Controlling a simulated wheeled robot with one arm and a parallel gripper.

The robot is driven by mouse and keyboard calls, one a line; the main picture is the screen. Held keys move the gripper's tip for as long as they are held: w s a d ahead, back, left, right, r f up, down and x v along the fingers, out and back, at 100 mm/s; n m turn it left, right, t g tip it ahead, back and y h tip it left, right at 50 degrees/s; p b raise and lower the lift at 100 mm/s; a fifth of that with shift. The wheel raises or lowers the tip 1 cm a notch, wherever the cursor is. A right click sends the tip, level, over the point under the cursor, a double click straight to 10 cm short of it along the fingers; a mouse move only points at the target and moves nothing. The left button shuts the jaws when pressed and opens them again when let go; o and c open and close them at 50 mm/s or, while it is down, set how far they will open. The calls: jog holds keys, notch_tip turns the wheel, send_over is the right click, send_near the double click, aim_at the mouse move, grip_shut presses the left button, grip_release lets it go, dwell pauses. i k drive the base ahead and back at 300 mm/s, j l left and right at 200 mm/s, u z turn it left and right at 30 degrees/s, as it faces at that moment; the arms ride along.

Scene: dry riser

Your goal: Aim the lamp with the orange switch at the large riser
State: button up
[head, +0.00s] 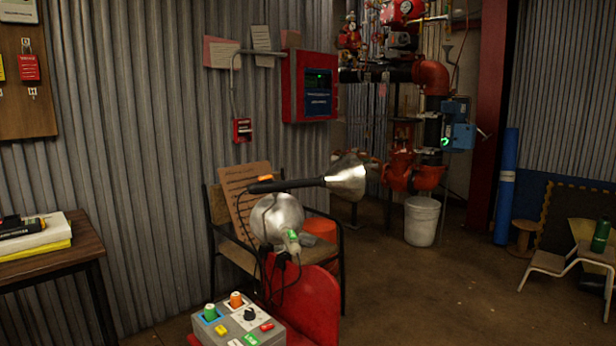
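The lamp with the orange switch (266,179) has a black handle and a silver cone shade (345,178). It lies nearly level, and its wide end faces right, with a bright patch inside. A second lamp (277,217) with a round silver shade and a green switch (293,240) sits just below it. Both are at a red stand or seat (305,300), with black cords hanging down. The large riser (433,128) is a thick dark pipe with a red elbow (431,77) on top, at the back right. My gripper is not in view.
A grey control box (238,326) with coloured knobs is at the front. A chair (218,232) with a cardboard sheet stands behind the lamps. A white bucket (422,221) stands below the riser. A wooden table (70,262) is at left. Floor at right centre is clear.

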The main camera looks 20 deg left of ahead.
aim_at(345, 179)
jog(key=u, duration=1.05)
